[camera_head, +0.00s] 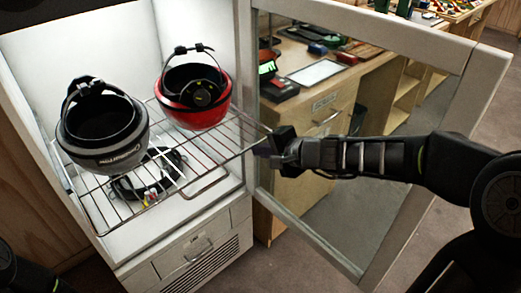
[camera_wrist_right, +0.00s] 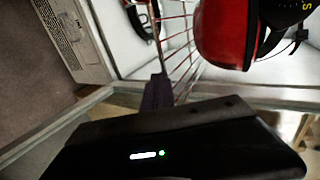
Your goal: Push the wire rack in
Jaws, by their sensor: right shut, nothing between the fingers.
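The wire rack (camera_head: 206,152) sticks out of the front of a white cabinet (camera_head: 28,62), with its right part nearest my right gripper. A grey helmet (camera_head: 103,148) and a red helmet (camera_head: 194,108) sit upside down on it. My right gripper (camera_head: 264,148) is shut and empty at the rack's right front corner; I cannot tell whether it touches. In the right wrist view the fingertips (camera_wrist_right: 159,82) are close to the rack wires (camera_wrist_right: 178,42), with the red helmet (camera_wrist_right: 226,32) beyond. My left gripper is out of view; only a bit of dark arm shows at lower left.
The cabinet's glass door (camera_head: 345,262) stands open on the right, its frame near my right arm. Dark gear with a cord (camera_head: 146,181) lies below the rack. A wooden desk (camera_head: 325,105) with several items stands behind the door.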

